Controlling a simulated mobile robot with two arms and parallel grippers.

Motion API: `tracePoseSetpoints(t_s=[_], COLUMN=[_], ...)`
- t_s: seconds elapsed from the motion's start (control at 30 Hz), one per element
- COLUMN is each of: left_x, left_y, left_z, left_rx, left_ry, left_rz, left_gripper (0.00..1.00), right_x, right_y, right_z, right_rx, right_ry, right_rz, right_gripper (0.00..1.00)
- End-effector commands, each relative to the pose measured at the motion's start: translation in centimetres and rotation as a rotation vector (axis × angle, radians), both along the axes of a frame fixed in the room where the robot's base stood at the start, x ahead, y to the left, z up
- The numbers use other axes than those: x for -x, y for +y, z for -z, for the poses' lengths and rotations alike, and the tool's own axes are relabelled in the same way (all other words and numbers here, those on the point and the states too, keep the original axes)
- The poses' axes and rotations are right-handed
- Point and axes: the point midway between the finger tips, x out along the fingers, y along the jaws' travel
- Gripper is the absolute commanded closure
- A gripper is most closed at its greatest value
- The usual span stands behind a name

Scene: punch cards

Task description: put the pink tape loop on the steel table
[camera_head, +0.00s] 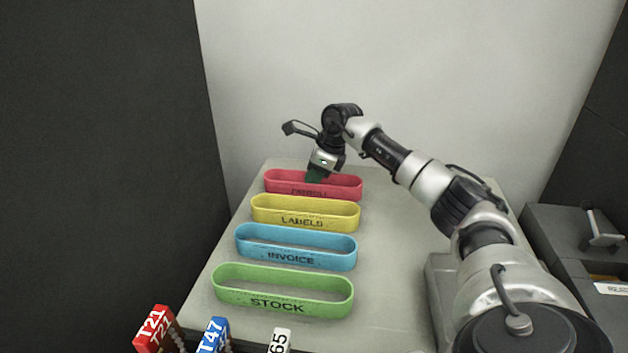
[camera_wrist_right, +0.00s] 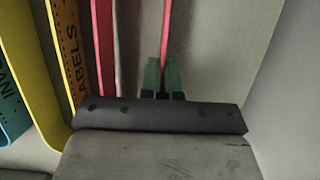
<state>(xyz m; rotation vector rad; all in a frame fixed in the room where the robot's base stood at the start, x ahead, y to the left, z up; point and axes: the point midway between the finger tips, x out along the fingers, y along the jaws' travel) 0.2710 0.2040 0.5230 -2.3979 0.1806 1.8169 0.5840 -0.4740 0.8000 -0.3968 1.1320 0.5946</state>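The pink tape loop (camera_head: 340,190) stands on edge at the far end of a row of loops on the grey table (camera_head: 405,270). Its lettering is hard to read. My right gripper (camera_head: 316,177) points down at the loop's far wall. In the wrist view the green fingertips (camera_wrist_right: 162,78) are close together, one on each side of a wall of the pink loop (camera_wrist_right: 166,38), and look shut on it. I cannot tell whether the loop is clear of the surface. My left gripper is not in view.
Yellow LABELS (camera_head: 305,221), blue INVOICE (camera_head: 295,257) and green STOCK (camera_head: 285,303) loops stand in front of the pink one. Red (camera_head: 155,328), blue (camera_head: 213,337) and white (camera_head: 280,341) tagged items are at the front. A dark grey unit (camera_head: 570,232) stands right. The table's right half is largely bare.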

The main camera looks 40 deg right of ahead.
Motion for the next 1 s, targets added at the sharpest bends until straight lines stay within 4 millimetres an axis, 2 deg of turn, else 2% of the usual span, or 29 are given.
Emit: tracePoseSetpoints(t_s=[0.07, 0.4, 0.6, 0.87, 1.0], left_x=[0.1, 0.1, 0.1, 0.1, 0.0], left_y=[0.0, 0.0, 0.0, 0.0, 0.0], left_z=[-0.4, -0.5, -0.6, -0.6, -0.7], left_rx=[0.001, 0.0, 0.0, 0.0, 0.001], left_ry=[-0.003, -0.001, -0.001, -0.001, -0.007], left_rz=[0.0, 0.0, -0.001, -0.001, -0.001], left_gripper=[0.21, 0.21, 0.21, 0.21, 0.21], right_x=[0.0, 0.0, 0.0, 0.0, 0.3], right_y=[0.0, 0.0, 0.0, 0.0, -0.3], right_z=[0.7, 0.9, 0.9, 0.8, -0.3], right_rx=[0.0, -0.001, 0.0, 0.0, 0.0], right_ry=[0.0, -0.001, -0.001, -0.001, -0.004], right_rz=[0.001, 0.001, 0.001, 0.001, 0.002], right_gripper=[1.0, 1.0, 0.72, 0.72, 0.72])
